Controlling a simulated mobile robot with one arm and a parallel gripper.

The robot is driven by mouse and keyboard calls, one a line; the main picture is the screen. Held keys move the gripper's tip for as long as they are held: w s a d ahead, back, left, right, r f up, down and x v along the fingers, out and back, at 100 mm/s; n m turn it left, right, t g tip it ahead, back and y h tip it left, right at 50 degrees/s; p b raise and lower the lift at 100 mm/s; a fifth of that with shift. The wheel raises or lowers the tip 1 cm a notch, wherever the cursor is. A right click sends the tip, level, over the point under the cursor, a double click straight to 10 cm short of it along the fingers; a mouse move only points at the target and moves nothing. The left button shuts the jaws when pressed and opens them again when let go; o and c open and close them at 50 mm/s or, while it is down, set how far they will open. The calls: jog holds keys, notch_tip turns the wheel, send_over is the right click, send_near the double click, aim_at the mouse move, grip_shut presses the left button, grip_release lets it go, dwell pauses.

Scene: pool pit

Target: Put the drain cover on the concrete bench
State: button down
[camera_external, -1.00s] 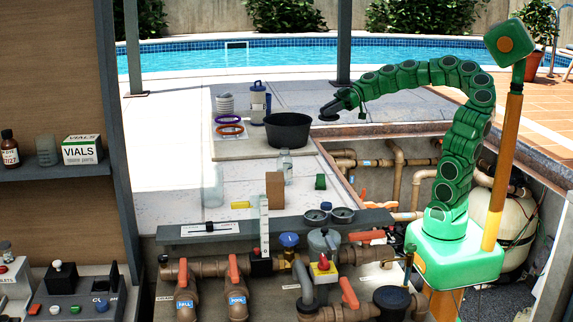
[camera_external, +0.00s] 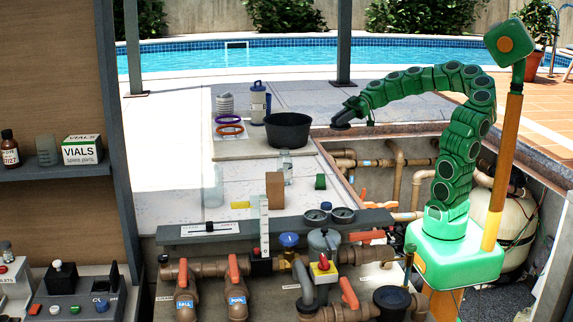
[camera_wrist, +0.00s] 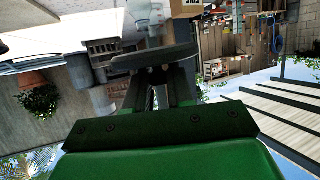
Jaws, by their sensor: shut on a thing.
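My gripper (camera_external: 350,112) is shut on a dark round disc, which I take to be the drain cover (camera_external: 341,125). The disc is held in the air to the right of the black bucket, near the pit's back edge. In the wrist view the drain cover (camera_wrist: 155,57) shows nearly edge-on between the tips of my gripper (camera_wrist: 160,78). The pale concrete bench (camera_external: 240,185) lies lower and to the left of my gripper.
On the bench stand a brown block (camera_external: 274,189), a green block (camera_external: 320,181), a clear bottle (camera_external: 287,166) and a yellow block (camera_external: 240,205). A black bucket (camera_external: 288,131) and rings (camera_external: 229,130) sit on a slab behind. Pipes and valves line the front.

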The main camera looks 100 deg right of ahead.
notch_tip(320, 180, down, 6)
dwell(0.4)
jog(key=shift+f, duration=0.15)
send_over(305, 169)
jog(key=f, duration=0.8)
jog(key=shift+s+a+f, duration=0.2)
jog(key=shift+s+f, duration=0.05)
jog(key=shift+s, duration=0.15)
jog(key=shift+w+d+f, duration=0.2)
jog(key=shift+w+f, duration=0.05)
jog(key=shift+f, duration=0.25)
jog(key=shift+w+d+f, duration=0.1)
jog(key=shift+w+f, duration=0.1)
jog(key=shift+f, duration=1.3)
jog(key=c, duration=1)
grip_release()
